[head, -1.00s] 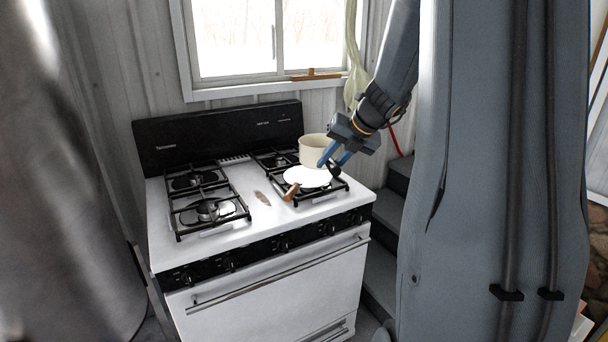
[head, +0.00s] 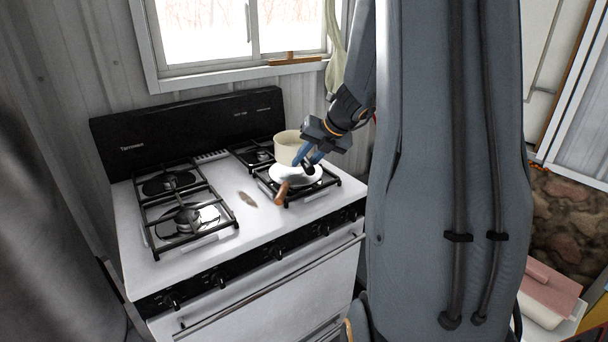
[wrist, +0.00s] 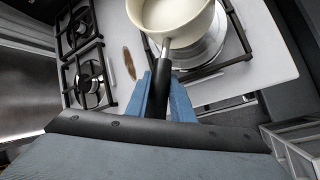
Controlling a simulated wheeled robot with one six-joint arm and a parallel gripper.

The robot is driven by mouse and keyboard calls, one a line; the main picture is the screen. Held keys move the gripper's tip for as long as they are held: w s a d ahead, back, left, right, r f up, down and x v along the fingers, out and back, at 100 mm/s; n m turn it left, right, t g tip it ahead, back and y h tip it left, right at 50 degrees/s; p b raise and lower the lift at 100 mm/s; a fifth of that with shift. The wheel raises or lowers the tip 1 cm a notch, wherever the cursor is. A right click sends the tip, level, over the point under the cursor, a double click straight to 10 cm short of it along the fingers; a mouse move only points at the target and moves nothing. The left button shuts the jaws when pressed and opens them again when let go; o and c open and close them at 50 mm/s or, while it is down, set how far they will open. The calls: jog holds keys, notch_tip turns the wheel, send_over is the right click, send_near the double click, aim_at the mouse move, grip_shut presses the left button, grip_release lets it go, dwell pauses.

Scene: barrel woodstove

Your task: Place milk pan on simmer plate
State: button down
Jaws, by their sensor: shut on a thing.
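The milk pan (head: 288,150) is a cream pot with a dark handle. It is upright at the right side of the stove, and its near lower edge overlaps the back of the simmer plate in the head view. The simmer plate (head: 300,177) is a pale round disc with a wooden handle (head: 281,192), lying on the front right burner. My gripper (head: 311,160) is shut on the pan's black handle. In the wrist view the pan (wrist: 176,17) partly covers the plate (wrist: 205,52). The exact gap between pan and plate cannot be told.
The white stove (head: 220,235) has black grates, with the left burners (head: 183,215) empty. A brown oval object (head: 247,198) lies between the burner pairs. A black backguard (head: 190,128) stands behind, below the window.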

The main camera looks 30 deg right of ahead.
jog(key=shift+d+f, duration=0.1)
jog(key=shift+f, duration=2.25)
jog(key=c, duration=1.5)
grip_release()
jog(key=shift+f, duration=0.1)
jog(key=shift+c, duration=0.2)
